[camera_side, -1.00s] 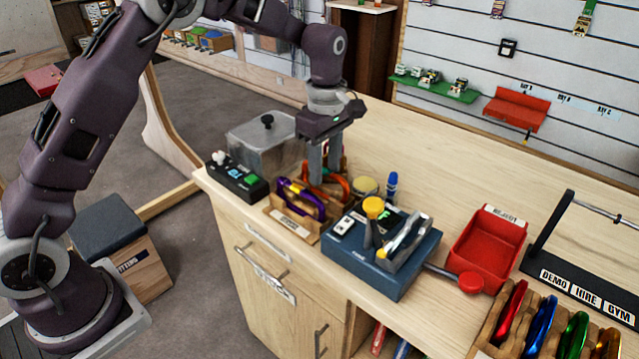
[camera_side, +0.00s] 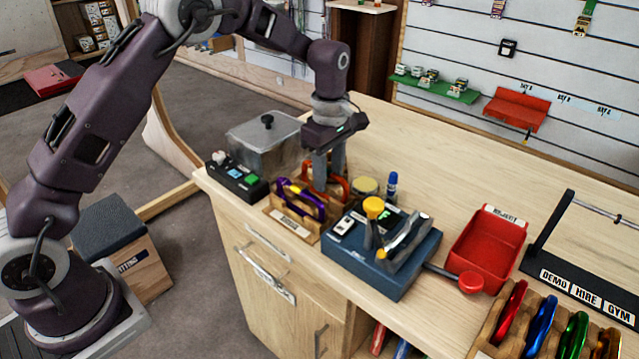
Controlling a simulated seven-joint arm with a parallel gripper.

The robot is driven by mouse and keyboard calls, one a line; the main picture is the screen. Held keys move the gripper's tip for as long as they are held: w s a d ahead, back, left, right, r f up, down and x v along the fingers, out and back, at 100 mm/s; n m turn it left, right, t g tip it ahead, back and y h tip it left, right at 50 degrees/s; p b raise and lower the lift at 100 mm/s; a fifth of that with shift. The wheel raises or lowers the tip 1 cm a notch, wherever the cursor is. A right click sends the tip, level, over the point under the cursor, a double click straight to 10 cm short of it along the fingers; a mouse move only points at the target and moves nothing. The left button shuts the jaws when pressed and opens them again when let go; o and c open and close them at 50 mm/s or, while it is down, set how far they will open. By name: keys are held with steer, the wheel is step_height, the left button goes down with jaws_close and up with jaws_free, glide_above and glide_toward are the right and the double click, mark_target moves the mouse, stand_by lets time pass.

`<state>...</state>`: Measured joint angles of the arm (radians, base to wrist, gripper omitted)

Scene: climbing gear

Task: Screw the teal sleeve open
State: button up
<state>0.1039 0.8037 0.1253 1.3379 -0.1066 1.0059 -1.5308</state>
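My gripper (camera_side: 328,182) points down at the orange carabiners (camera_side: 338,188) behind the wooden rack. Its two fingers overlap them in the picture; whether they touch or hold one I cannot tell. A purple carabiner (camera_side: 303,203) stands in the rack (camera_side: 291,226), just left of the fingers. A silver-grey carabiner (camera_side: 405,240) stands upright in the blue fixture (camera_side: 372,272), to the right of my gripper. I cannot make out a teal sleeve on any of these carabiners.
A yellow-topped post (camera_side: 373,208) rises from the fixture, and a red-knobbed lever (camera_side: 470,283) sticks out to its right. A red reject tray (camera_side: 487,250) lies farther right. A lidded clear box (camera_side: 264,145) and a black button box (camera_side: 236,180) stand left. The bench behind is clear.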

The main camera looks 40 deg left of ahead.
steer(key=shift+w, duration=0.5)
steer(key=shift+r, duration=1.4)
steer(key=shift+s, duration=0.8)
